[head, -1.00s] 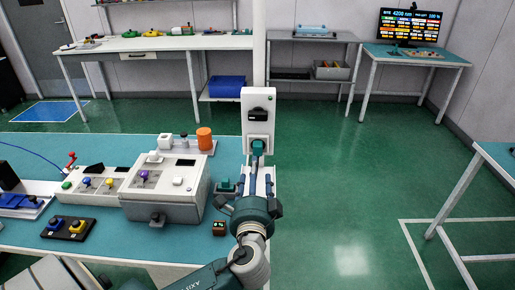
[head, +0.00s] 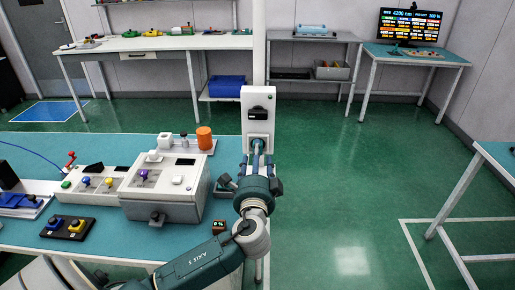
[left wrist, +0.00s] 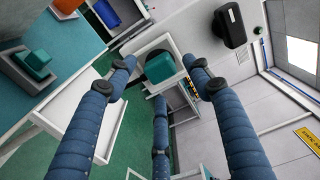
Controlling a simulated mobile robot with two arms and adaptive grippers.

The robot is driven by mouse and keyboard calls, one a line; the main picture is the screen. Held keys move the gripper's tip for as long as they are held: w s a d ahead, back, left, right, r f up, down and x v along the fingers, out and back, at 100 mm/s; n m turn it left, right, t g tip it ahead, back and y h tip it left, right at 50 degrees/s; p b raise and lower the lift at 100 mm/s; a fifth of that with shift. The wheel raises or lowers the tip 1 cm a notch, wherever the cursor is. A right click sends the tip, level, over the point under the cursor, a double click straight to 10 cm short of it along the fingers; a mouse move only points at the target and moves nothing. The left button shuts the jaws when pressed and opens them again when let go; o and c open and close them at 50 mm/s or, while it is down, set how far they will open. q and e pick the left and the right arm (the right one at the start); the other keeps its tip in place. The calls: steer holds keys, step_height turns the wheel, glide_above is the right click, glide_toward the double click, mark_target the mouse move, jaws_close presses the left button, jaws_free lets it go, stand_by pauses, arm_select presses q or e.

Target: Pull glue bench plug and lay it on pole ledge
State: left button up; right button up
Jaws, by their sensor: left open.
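A teal plug (left wrist: 160,67) sits in front of a white plate in the left wrist view, between the fingertips of my left gripper (left wrist: 158,72). The fingers are spread, with gaps to the plug on both sides. I cannot make out the ledge clearly. My right gripper is not in view.
The bench (head: 120,225) left of my arm holds a grey-white machine (head: 165,190), an orange cylinder (head: 204,138) and a small teal block (head: 226,182) close to my gripper. The white pole (head: 259,45) rises behind the panel.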

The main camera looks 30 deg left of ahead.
arm_select(q)
steer(key=shift+x, duration=1.65)
jaws_close()
steer(key=shift+s+d, duration=0.1)
steer(key=shift+v, duration=2.85)
